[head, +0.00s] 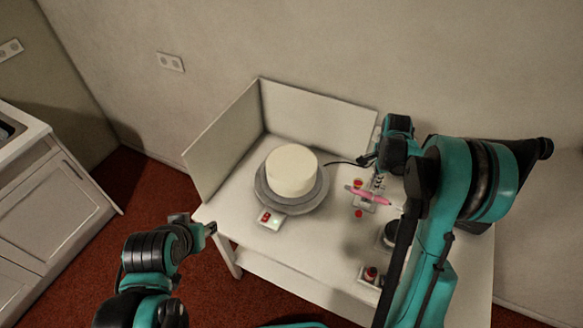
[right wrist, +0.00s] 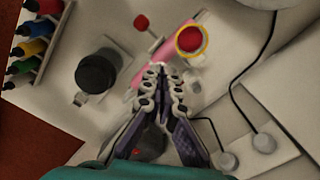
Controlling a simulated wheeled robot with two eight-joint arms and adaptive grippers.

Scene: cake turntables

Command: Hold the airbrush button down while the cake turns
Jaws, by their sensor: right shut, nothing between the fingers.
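The white cake (head: 291,168) stands on the grey turntable (head: 265,199) in the head view. The pink airbrush (head: 370,194) lies right of it and also shows in the right wrist view (right wrist: 165,47). A round red piece with a yellow ring (right wrist: 190,39) sits beside the airbrush; I cannot tell if it is the airbrush button. My right gripper (right wrist: 160,70) is shut and empty, its tips over or close to the airbrush; contact cannot be told. My left gripper (head: 211,228) is off the table's front left corner, too small to tell open from shut.
A switch box (head: 271,219) with a red button and green light stands before the turntable. A black jar (right wrist: 97,73) and a bottle rack (right wrist: 38,40) stand nearby. Pale panels (head: 320,117) screen the back and left.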

